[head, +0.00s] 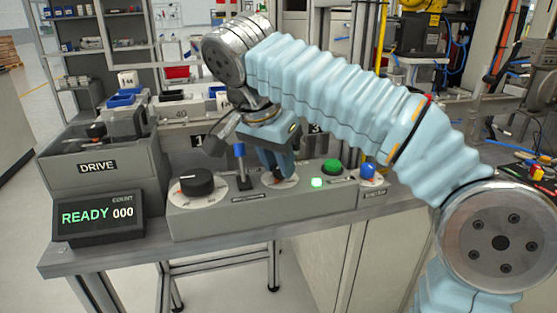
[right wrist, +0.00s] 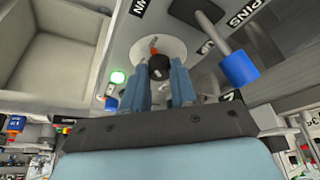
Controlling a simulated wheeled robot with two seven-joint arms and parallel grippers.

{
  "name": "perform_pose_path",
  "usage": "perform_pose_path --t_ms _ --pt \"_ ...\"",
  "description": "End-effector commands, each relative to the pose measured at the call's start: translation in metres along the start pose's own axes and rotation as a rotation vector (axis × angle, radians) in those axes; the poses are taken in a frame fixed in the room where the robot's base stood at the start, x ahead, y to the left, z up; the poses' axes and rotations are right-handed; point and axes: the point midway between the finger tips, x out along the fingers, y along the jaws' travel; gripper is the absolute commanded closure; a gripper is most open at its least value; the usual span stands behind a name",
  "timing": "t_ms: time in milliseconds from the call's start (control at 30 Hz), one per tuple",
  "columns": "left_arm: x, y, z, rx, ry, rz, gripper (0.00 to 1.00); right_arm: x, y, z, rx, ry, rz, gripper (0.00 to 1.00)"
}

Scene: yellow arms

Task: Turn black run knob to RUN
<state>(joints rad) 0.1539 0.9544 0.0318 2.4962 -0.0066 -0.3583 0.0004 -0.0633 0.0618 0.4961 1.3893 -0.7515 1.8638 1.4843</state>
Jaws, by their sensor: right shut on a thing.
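The black run knob (right wrist: 160,67) sits on a white round dial (right wrist: 158,48) with a small orange-red mark beside the knob. In the right wrist view the two blue fingers of my right gripper (right wrist: 160,82) stand on either side of the knob and are shut on it. In the head view the right gripper (head: 277,170) reaches down onto the middle dial (head: 286,183) of the grey control box (head: 240,208), and its fingers hide the knob. The knob's pointer direction and the dial lettering cannot be read. My left gripper is not in view.
Another black knob (head: 197,181) sits on the box's left. A blue-topped lever (head: 240,160) stands just left of my right gripper. A green button (head: 332,167), a lit green lamp (head: 317,183) and a blue knob (head: 368,170) are to the right. The display (head: 98,214) reads READY 000.

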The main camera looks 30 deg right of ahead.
Motion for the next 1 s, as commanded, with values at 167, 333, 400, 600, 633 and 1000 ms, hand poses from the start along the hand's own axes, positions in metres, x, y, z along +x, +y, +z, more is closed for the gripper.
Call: perform_pose_path --t_ms 167,333,400,600,633,1000 --pt "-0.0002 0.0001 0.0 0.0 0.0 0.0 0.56 -0.0005 -0.0007 -0.0005 0.066 0.001 0.025 1.0" --pt "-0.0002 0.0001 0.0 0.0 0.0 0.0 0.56 -0.0004 -0.001 -0.0005 0.097 0.0 0.037 1.0" --pt "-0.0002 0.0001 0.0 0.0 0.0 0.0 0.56 -0.0005 -0.0011 -0.0005 0.103 0.0 0.04 1.0" --pt "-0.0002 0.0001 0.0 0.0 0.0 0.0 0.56 -0.0005 -0.001 -0.0005 0.108 0.0 0.042 1.0" --pt "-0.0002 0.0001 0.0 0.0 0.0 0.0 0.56 -0.0005 -0.001 -0.0005 0.108 0.0 0.042 1.0" --pt "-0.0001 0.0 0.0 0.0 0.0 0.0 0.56 -0.0003 -0.0008 -0.0003 0.106 0.0 0.042 0.47"
